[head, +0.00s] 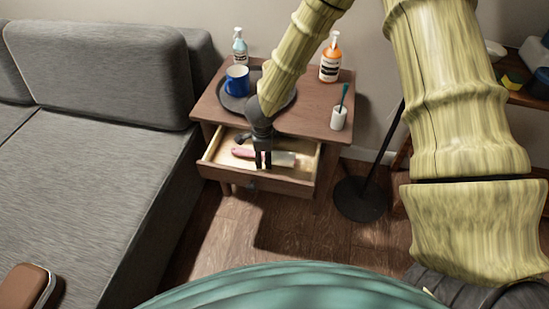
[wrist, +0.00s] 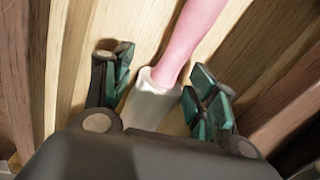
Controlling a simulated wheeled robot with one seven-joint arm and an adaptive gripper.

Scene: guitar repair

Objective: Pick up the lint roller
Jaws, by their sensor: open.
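The lint roller lies in the open drawer of the side table. Its pink handle (head: 243,152) points left and its white roller (head: 284,159) points right in the head view. In the wrist view the pink handle (wrist: 190,38) runs to the top and the white roller (wrist: 150,104) sits between the two fingers. My gripper (head: 263,165) is open and points down over the drawer (head: 290,186). In the wrist view my gripper (wrist: 160,92) has one finger on each side of the roller, with gaps visible. The lower end of the roller is hidden behind the gripper body.
The drawer walls stand close around my gripper. On the side table (head: 310,122) are a round dark tray (head: 233,104), a blue mug (head: 237,80), an orange bottle (head: 331,58), a pale bottle (head: 240,48) and a white holder with a brush (head: 339,117). A grey sofa (head: 90,170) stands left.

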